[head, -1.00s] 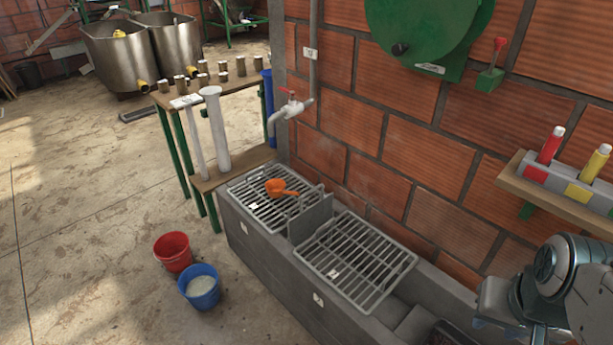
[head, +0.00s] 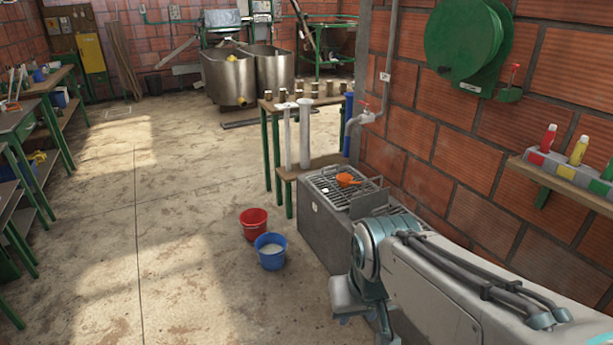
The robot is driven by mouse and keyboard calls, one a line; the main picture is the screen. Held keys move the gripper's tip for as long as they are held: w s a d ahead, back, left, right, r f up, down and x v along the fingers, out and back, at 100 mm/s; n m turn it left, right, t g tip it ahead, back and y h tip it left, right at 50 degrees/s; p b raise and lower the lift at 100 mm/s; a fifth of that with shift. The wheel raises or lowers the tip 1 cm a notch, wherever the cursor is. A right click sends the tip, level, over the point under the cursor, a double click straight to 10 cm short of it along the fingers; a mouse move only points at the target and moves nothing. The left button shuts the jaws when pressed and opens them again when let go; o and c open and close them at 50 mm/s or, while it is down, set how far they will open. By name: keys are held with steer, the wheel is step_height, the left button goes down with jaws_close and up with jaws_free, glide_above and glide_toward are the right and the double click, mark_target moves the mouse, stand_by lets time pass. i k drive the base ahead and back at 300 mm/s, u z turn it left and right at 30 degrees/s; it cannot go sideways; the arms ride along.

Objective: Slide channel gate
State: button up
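The channel is a grey block trough (head: 325,230) along the brick wall. A grey upright plate (head: 370,199), which looks like the channel gate, stands across it. It stands upright between a near grate and a far grate (head: 328,184). My arm reaches in from the lower right, and its wrist (head: 350,295) hangs down in front of the channel's near part. The wrist is nearer the camera than the gate and lower in the picture. I cannot make out my gripper's fingers.
An orange scoop (head: 347,180) lies on the far grate. A red bucket (head: 254,223) and a blue bucket (head: 270,251) stand on the floor left of the channel. A tap (head: 362,118) and a bottle shelf (head: 570,188) are on the wall. The floor to the left is open.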

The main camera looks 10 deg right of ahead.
mark_target(361, 206)
steer(key=u, duration=0.5)
steer(key=i, duration=2.15)
steer(key=z, duration=0.7)
steer(key=i, duration=1)
steer(key=z, duration=1.5)
steer(key=i, duration=0.45)
steer(key=z, duration=0.3)
